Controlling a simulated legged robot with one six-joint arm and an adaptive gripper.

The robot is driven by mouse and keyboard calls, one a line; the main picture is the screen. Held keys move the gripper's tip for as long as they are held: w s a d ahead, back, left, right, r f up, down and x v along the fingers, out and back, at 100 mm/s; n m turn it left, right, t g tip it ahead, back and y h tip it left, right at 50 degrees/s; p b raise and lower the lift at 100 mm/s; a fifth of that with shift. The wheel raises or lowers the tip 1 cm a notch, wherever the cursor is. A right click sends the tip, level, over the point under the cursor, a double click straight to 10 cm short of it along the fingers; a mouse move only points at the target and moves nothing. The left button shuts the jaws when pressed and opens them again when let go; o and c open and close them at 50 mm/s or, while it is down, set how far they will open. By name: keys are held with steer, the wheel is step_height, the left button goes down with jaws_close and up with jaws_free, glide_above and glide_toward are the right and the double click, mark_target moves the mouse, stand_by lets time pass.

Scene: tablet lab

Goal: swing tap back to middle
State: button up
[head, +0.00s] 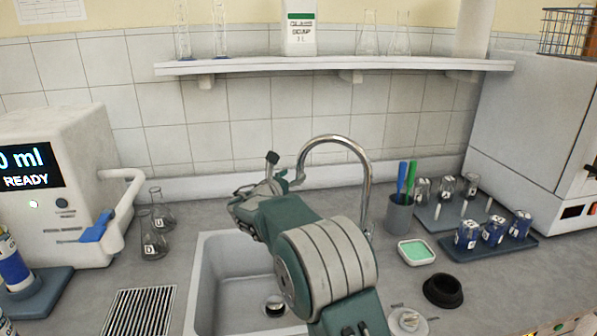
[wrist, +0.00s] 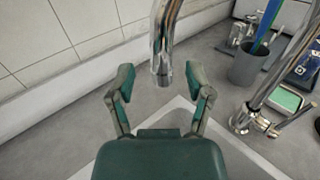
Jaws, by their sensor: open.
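The tap is a curved chrome gooseneck (head: 345,140) behind the white sink (head: 212,262). Its spout points to the left of its base in the head view. In the wrist view the spout end (wrist: 162,62) hangs just ahead of and between the fingertips of my open gripper (wrist: 161,82). A gap shows on both sides of the spout. The tap's base and side lever (wrist: 255,122) stand to the right in the wrist view. My arm hides part of the sink and tap base in the head view.
A white dispenser (head: 60,150) with a blue-handled arm and two flasks (head: 153,240) stand left of the sink. A pen cup (head: 398,215), a green sponge dish (head: 416,251) and trays of small jars (head: 490,250) stand right. A shelf (head: 330,66) hangs above.

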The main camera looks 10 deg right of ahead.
mark_target(297, 172)
steer(key=shift+x, duration=1.9)
jaws_close()
steer(key=shift+s, duration=0.1)
